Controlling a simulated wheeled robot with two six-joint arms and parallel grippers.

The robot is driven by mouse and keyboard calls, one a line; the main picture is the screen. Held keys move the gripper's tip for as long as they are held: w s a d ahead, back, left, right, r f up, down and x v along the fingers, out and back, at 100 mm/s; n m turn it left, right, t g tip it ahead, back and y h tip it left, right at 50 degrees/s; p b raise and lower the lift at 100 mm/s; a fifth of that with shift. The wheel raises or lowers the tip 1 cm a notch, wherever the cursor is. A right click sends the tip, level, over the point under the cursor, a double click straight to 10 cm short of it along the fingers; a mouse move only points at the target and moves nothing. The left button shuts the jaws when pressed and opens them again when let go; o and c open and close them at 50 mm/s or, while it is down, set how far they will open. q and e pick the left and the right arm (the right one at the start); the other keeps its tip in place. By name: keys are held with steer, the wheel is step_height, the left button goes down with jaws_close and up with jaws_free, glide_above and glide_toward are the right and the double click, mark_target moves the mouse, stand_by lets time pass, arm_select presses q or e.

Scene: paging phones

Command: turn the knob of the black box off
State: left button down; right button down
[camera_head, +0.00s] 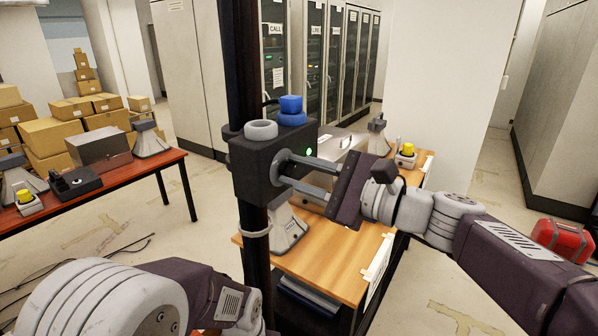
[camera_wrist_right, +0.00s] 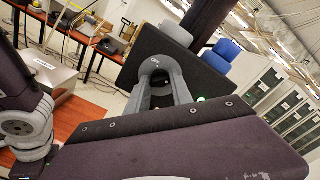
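The black box (camera_head: 262,170) is fixed to a dark upright pole, with a grey round part (camera_head: 261,130) and a blue one (camera_head: 291,104) on top. A small green light (camera_head: 308,152) glows on the box's side facing my right arm. My right gripper (camera_head: 279,170) reaches in from the right, its two grey fingers apart and their tips at that side. In the right wrist view, the fingers (camera_wrist_right: 160,82) come up to the dark box face (camera_wrist_right: 205,75). My left gripper is out of view.
A wooden table (camera_head: 345,262) stands behind and below the box, with grey phones and a yellow-topped device (camera_head: 406,150). A red-brown table (camera_head: 160,160) with more devices is at left. A red case (camera_head: 562,238) lies on the floor at right.

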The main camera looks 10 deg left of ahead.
steer(key=shift+f+b, duration=0.1)
steer(key=shift+b, duration=0.45)
steer(key=n+b, duration=0.4)
steer(key=b, duration=0.1)
steer(key=n+b, duration=0.4)
steer(key=b, duration=0.1)
steer(key=shift+f+n+b, duration=0.2)
steer(key=shift+n+b, duration=0.1)
steer(key=shift+b, duration=0.1)
steer(key=n+b, duration=0.3)
steer(key=n, duration=0.1)
steer(key=n+b, duration=0.2)
steer(key=n, duration=0.3)
steer(key=shift+r+b, duration=0.1)
steer(key=shift+b, duration=0.2)
steer(key=shift+n, duration=0.3)
steer(key=c, duration=1.1)
jaws_free()
steer(key=shift+a, duration=0.1)
